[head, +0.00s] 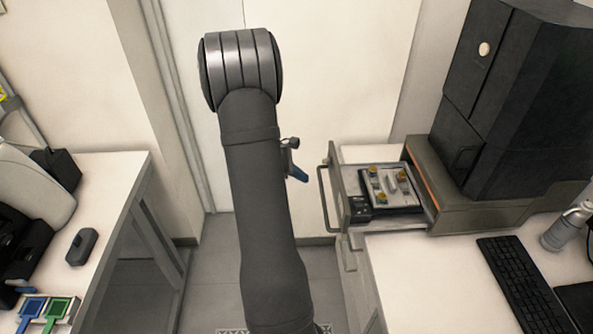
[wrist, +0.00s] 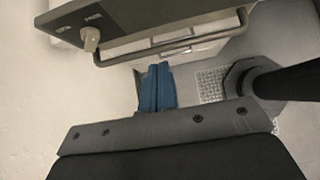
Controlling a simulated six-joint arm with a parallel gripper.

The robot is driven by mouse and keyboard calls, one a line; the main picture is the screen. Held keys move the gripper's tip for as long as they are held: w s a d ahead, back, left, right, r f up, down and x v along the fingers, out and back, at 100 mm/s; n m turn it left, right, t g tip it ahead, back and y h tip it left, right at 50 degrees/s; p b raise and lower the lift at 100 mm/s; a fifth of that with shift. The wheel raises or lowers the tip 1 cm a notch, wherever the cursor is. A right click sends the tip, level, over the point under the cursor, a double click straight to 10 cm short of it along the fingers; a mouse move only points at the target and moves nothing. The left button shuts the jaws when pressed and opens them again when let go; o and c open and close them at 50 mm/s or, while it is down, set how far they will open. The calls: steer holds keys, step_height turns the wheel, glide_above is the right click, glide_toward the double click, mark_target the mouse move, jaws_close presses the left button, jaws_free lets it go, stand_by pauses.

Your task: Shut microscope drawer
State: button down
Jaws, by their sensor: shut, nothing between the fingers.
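The microscope drawer (head: 347,212) is pulled out to the left from the base of the dark microscope (head: 490,110). Its grey front panel carries a bar handle (head: 323,200). Inside the drawer is a tray with several small parts (head: 385,187). My gripper (head: 298,173) has blue fingers that are shut and empty. In the head view it is left of the drawer handle with a gap, partly hidden behind my arm. In the wrist view the shut blue fingers (wrist: 157,87) lie below the handle (wrist: 175,47) and the drawer front (wrist: 140,17), apparently not touching them.
The white right table (head: 430,275) holds a keyboard (head: 522,282) and a bottle (head: 567,225). The left table (head: 110,180) holds a small black device (head: 82,246) and blue and green items. Open floor lies between the tables, where my arm stands.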

mark_target(405, 183)
steer(key=shift+d+f, duration=0.55)
steer(key=shift+d, duration=0.7)
steer(key=shift+d+f, duration=0.6)
steer(key=shift+d, duration=0.65)
steer(key=shift+d+f, duration=0.55)
steer(key=shift+d, duration=0.7)
steer(key=d, duration=2.4)
steer(key=shift+d, duration=0.95)
steer(key=shift+d+r, duration=0.1)
